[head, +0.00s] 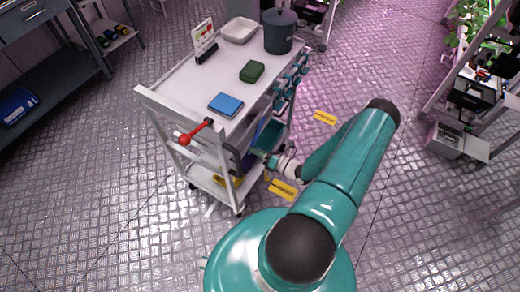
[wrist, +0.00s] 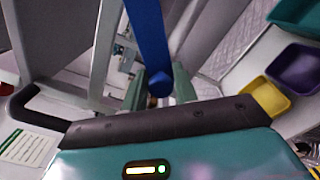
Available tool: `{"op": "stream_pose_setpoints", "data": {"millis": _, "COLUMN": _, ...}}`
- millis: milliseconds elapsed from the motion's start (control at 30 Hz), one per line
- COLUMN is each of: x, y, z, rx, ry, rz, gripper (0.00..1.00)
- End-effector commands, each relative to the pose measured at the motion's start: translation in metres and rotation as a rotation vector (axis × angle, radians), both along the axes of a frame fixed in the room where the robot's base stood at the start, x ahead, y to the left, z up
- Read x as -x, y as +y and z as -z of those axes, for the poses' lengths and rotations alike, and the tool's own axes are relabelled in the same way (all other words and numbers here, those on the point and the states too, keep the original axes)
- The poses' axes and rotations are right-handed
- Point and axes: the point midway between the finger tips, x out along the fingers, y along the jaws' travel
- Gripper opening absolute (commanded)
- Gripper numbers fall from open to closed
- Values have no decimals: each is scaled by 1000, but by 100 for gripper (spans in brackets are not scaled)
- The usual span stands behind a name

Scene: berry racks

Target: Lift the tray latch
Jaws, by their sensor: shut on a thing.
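A white cart (head: 155,98) stands left of my arm in the head view. My gripper (head: 268,158) is at the cart's near right side, below its top. In the wrist view, a blue bar (wrist: 147,35) with a rounded end comes down between the fingers of my gripper (wrist: 160,88), which is shut on it near that end. The bar looks like the tray latch, but I cannot tell for sure. In the head view its grip point is too small to make out.
A red lever (head: 195,132) is on the cart's near end. The cart top holds a blue box (head: 226,104), a green box (head: 252,71), a white tray (head: 239,30) and a dark pot (head: 279,31).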

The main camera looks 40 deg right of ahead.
Motion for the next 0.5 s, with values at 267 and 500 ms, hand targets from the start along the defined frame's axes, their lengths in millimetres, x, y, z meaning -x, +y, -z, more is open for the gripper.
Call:
{"op": "stream_pose_setpoints", "data": {"millis": 267, "x": 6, "y": 16, "z": -28, "rx": -244, "ry": 89, "rz": -1, "gripper": 0}}
{"op": "stream_pose_setpoints", "data": {"millis": 500, "x": 9, "y": 23, "z": -52, "rx": -438, "ry": 157, "rz": 0, "gripper": 0}}
